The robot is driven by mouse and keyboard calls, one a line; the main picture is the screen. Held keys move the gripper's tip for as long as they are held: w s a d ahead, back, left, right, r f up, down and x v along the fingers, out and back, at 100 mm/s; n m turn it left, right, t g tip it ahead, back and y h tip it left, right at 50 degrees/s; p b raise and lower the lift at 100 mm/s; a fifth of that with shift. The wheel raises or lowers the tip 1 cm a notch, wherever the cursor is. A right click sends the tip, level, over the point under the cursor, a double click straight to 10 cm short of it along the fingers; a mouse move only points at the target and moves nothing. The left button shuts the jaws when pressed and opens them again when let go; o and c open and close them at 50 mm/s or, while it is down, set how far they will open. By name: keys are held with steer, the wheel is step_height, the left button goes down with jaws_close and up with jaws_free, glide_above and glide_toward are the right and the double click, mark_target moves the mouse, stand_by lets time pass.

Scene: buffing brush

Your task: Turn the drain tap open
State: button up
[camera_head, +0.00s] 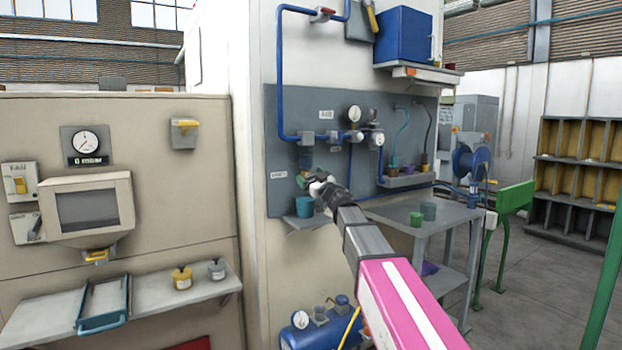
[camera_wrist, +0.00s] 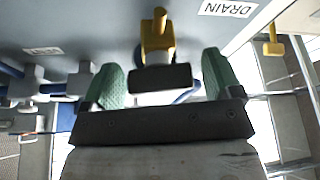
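My gripper (camera_head: 318,185) reaches to the lower part of the grey wall panel in the head view; my wrist hides much of what is in front of it. In the wrist view, the green fingers of my gripper (camera_wrist: 160,72) are spread wide apart with a gap between them. A yellow tap (camera_wrist: 157,36) shows at the panel, centred between and just beyond the fingertips. A dark block lies below its yellow part in the picture. A DRAIN label (camera_wrist: 228,8), upside down, is beside it. I cannot tell whether the fingers touch the tap.
A teal cup (camera_head: 304,206) stands on a small shelf below my gripper. Blue pipes, a gauge (camera_head: 354,113) and grey valve bodies are on the panel above. Another yellow handle (camera_wrist: 273,42) shows right in the wrist view.

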stand_by(0.3)
steer(key=v, duration=1)
steer(key=shift+s+d, duration=0.25)
steer(key=shift+f, duration=0.1)
steer(key=x, duration=1)
steer(key=shift+f, duration=0.1)
steer(key=c, duration=0.9)
